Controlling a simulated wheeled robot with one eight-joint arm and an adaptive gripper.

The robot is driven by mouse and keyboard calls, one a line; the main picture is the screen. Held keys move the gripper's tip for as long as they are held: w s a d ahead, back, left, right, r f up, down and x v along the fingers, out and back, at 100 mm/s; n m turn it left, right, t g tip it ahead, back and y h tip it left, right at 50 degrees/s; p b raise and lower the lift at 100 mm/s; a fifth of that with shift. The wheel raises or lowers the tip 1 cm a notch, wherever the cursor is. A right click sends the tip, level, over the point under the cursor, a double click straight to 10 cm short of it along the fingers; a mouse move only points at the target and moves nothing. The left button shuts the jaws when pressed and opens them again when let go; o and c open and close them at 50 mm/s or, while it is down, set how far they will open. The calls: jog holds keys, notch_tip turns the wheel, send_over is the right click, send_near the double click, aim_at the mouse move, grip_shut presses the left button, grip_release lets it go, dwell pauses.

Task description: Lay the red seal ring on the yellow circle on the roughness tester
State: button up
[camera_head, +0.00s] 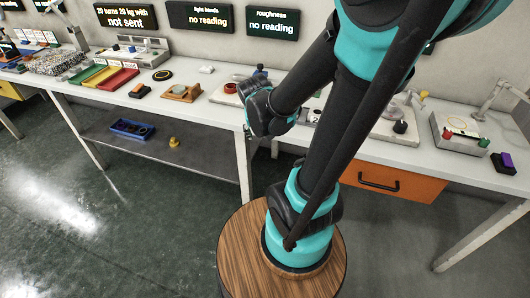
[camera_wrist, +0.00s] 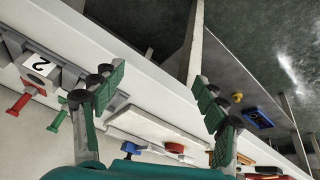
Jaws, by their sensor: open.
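My gripper (camera_wrist: 158,84) is open and empty in the wrist view, its green-padded fingers wide apart over the bench's front edge. In the head view I cannot make out its fingers behind my arm. A pale instrument at the right (camera_head: 458,125) has a faint yellowish circle on top and small red and green parts at its front; I cannot tell whether it is the roughness tester. The roughness screen (camera_head: 272,22) reads "no reading". I cannot make out the red seal ring for sure. A round red part (camera_wrist: 174,147) sits on a white plate in the wrist view.
A wooden fixture (camera_head: 181,92), a black disc with a yellow rim (camera_head: 162,75) and a red tray (camera_head: 118,79) stand on the left bench. A blue bin (camera_head: 131,128) and a yellow piece (camera_head: 174,142) are on the shelf below. The floor at left is clear.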

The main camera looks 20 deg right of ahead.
jog(key=s+a+f+n+y, duration=0.2)
jog(key=s, duration=0.5)
jog(key=shift+s, duration=0.4)
